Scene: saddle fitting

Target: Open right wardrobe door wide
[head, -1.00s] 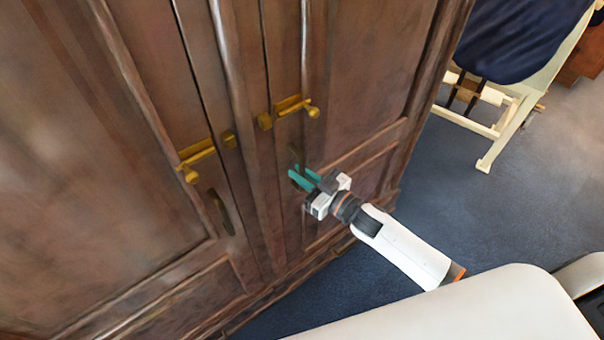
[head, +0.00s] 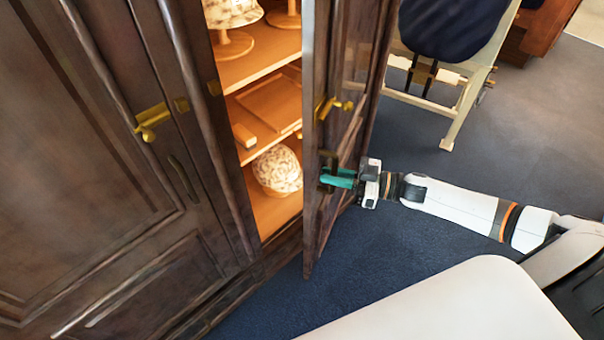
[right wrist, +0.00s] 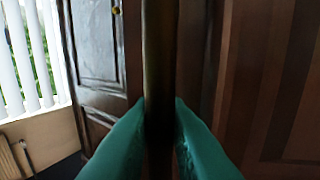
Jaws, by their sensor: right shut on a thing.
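The right wardrobe door (head: 312,135) stands partly open, swung out from the wardrobe, with lit shelves showing behind it. Its brass latch (head: 328,108) is on the door above the handle. My right gripper (head: 332,180) is shut on the dark door handle (head: 326,163). In the right wrist view the handle (right wrist: 159,70) runs upright between the teal fingers. The left wardrobe door (head: 100,170) is closed, with its own brass latch (head: 150,120) and handle (head: 183,178). My left gripper is not in view.
Inside the wardrobe, a patterned round cap (head: 278,170) sits on a lower shelf, and hats on stands (head: 232,42) are above. A cream wooden stand (head: 462,110) with a dark blue covering is behind the door at right. Blue carpet (head: 400,245) lies clear in front of the door.

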